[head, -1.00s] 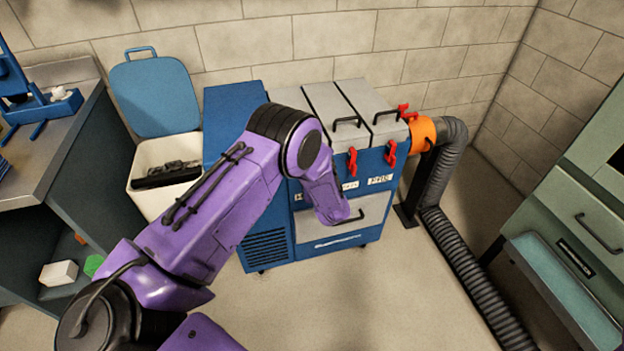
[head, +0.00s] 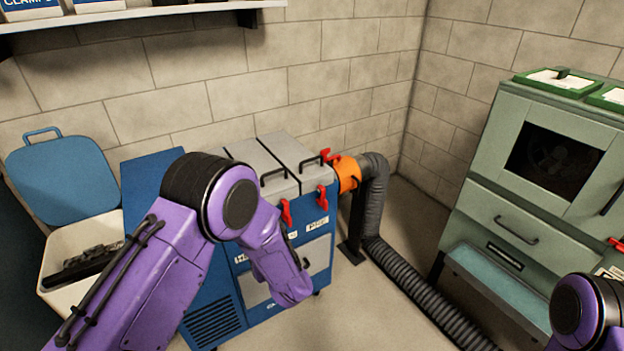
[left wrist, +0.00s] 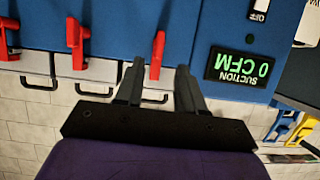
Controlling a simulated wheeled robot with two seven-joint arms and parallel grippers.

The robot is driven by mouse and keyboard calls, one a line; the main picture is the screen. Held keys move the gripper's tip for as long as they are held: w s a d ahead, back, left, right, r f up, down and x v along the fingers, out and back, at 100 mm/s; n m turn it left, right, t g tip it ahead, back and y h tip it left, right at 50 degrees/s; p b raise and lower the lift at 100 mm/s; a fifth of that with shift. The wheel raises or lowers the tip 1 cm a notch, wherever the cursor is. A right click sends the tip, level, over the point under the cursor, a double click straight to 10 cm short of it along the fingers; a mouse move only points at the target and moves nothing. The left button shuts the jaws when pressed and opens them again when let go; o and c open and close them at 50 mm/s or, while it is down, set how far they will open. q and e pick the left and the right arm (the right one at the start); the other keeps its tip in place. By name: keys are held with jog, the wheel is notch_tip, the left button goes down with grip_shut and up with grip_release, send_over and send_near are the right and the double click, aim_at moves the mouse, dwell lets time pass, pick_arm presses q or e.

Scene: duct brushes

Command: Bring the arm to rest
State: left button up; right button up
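My left arm (head: 150,270) crosses the lower left of the head view, bent in front of the blue machine (head: 212,308). Its gripper is hidden there. In the left wrist view my left gripper (left wrist: 158,72) has its two fingers apart, with nothing held between them. A red latch (left wrist: 157,52) on the machine shows between and beyond the fingers; contact cannot be told. My right arm (head: 585,312) shows only in part at the lower right of the head view. Its gripper is out of view.
An orange collar (head: 347,172) joins the machine to a ribbed grey hose (head: 420,300) along the floor. A green cabinet (head: 465,215) stands at right, a white bin (head: 75,240) at left. A suction display (left wrist: 240,67) reads 0 CFM.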

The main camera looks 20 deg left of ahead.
pick_arm(q)
jog(key=s+f+m+g+h, duration=0.1)
jog(key=s+f, duration=0.4)
jog(key=s, duration=0.6)
jog(key=s+f+m+g+h, duration=0.1)
jog(key=s+f, duration=0.4)
jog(key=s, duration=0.6)
jog(key=s+f+m+g+h, duration=0.1)
jog(key=s+f+g+h, duration=0.2)
jog(key=s, duration=0.8)
notch_tip(320, 180, down, 2)
jog(key=shift+s+f+h, duration=0.25)
jog(key=shift+h, duration=0.65)
